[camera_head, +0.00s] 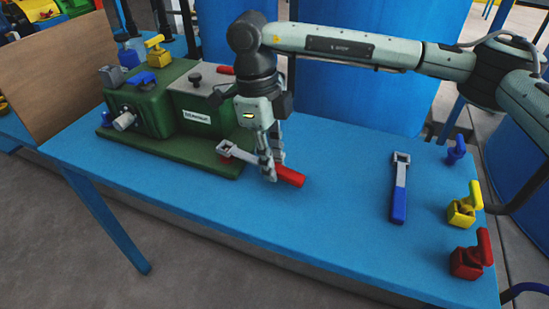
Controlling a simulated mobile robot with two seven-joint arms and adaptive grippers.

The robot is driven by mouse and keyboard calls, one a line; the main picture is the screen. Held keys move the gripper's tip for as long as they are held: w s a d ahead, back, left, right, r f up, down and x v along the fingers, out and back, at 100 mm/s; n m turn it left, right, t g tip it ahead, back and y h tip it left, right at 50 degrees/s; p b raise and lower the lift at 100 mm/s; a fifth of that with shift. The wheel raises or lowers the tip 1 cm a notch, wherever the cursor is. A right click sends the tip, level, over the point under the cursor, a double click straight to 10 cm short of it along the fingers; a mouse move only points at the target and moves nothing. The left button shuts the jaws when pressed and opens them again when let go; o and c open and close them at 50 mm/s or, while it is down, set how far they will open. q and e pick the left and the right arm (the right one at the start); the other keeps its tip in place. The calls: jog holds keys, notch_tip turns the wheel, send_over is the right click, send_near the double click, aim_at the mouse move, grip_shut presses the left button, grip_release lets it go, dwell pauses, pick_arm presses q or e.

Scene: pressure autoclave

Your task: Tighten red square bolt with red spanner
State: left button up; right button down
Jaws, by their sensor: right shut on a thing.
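My right gripper (270,172) is shut on the red spanner, around the place where its red handle (291,176) meets its grey shaft (243,155). The spanner is tilted across the picture, its handle end to the lower right. Its square head (226,147) is at the front right of the green autoclave (150,108). A little red shows at this head; I cannot tell whether it is the red square bolt, or whether the head is around it. My left gripper is not in view.
A blue spanner (399,190) lies on the right of the blue table (330,235). Blue (456,150), yellow (463,208) and red (470,260) handled pieces stand along its right edge. The table's front middle is clear.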

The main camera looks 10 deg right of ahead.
dwell(0.3)
jog(key=shift+r, duration=0.1)
jog(key=shift+r+p, duration=1.2)
jog(key=shift+r, duration=1.3)
